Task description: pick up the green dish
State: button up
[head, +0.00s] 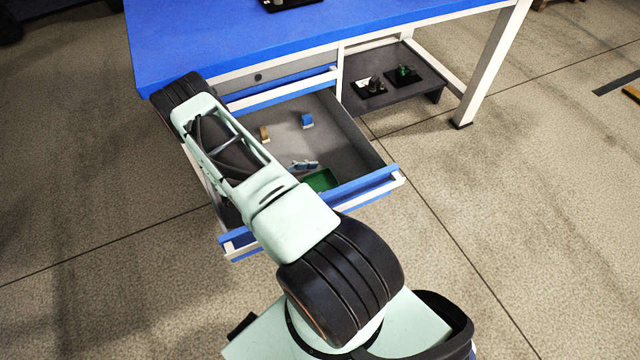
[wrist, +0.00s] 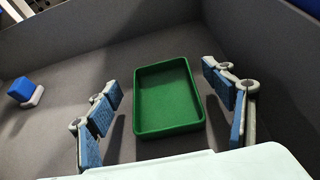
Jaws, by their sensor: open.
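The green dish (wrist: 168,97) is a shallow rectangular tray with a raised rim. It lies on the grey floor of the open drawer. In the wrist view it sits between the two blue-padded fingers of my gripper (wrist: 166,108), which is open, with a gap on each side of the dish. In the head view the dish (head: 320,180) shows near the drawer's front, partly hidden by my arm. One finger of my gripper (head: 305,165) shows just behind it; the rest of the gripper is hidden by my arm.
The open drawer (head: 350,135) has grey side walls and a blue-and-white front. A blue block on a pale base (head: 307,121) and a tan block (head: 264,133) stand farther back inside. The blue workbench top (head: 230,45) lies above. A lower shelf (head: 420,92) holds small dark fixtures.

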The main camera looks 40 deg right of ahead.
jog(key=shift+x, duration=1.35)
jog(key=c, duration=1.5)
